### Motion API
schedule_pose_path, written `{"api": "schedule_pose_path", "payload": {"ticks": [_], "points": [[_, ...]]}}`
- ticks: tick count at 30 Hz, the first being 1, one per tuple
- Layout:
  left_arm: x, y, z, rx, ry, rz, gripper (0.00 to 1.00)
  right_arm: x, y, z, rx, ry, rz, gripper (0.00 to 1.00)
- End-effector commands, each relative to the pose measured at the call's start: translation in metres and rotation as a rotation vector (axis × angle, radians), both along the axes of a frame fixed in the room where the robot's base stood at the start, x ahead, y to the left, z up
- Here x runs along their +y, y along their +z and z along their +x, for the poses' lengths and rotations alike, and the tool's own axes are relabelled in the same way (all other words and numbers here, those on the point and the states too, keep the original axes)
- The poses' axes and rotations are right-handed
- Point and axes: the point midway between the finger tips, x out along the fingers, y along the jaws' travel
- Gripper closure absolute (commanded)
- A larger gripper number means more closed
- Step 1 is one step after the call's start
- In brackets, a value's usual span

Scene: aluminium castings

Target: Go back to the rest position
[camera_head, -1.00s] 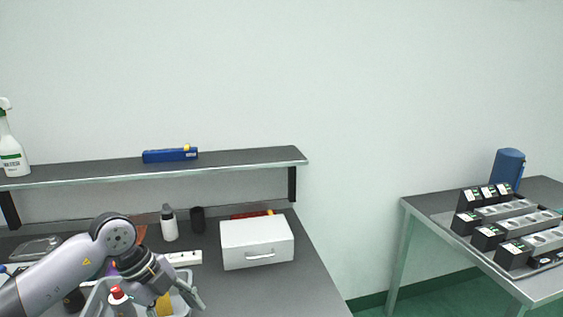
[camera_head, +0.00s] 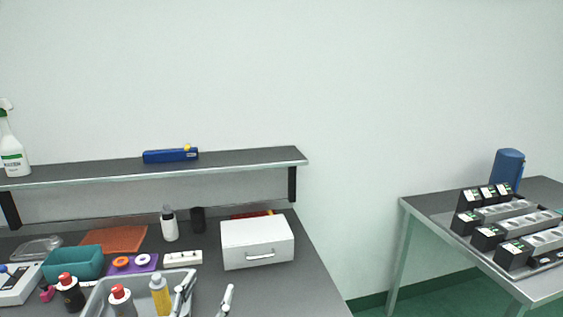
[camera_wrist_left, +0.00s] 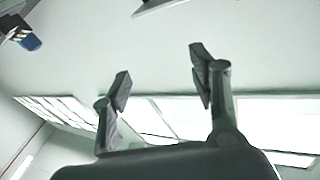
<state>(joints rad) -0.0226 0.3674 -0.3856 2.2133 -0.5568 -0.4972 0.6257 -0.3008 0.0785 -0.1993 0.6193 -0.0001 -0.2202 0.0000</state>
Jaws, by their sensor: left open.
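My left gripper (camera_head: 206,290) shows at the bottom of the head view, in front of the right end of the grey bin. Only its two fingers are seen; they stand apart with nothing between them. In the left wrist view the open gripper (camera_wrist_left: 161,78) is also empty, against a pale wall and bright ceiling panels. The rest of my left arm is out of the head view. My right gripper is in neither view.
The grey bin (camera_head: 95,304) holds several bottles. A white drawer box (camera_head: 257,243) stands right of it, and a shelf (camera_head: 240,160) runs above the bench. Bare bench top (camera_head: 300,290) lies to the right. A second table (camera_head: 430,205) with black boxes stands at far right.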

Motion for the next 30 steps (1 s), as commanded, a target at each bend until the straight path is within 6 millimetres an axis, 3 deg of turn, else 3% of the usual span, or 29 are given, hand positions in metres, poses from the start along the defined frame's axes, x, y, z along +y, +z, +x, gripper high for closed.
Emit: {"api": "schedule_pose_path", "payload": {"ticks": [3,6,9,15,22,30], "points": [[0.038,-0.077,-0.031,0.316,0.16,-0.016,0.45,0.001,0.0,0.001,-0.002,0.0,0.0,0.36],[0.057,-0.135,-0.072,0.577,0.232,0.001,0.45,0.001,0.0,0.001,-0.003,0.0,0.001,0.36],[0.066,-0.179,-0.117,0.8,0.254,0.025,0.45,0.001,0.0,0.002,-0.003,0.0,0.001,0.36],[0.068,-0.227,-0.196,1.12,0.227,0.066,0.45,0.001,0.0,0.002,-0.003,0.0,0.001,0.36],[0.062,-0.251,-0.277,1.4,0.144,0.104,0.45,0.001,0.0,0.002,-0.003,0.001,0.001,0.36],[0.06,-0.327,-0.257,1.419,0.146,0.113,0.45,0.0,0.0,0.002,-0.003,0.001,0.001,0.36]]}}
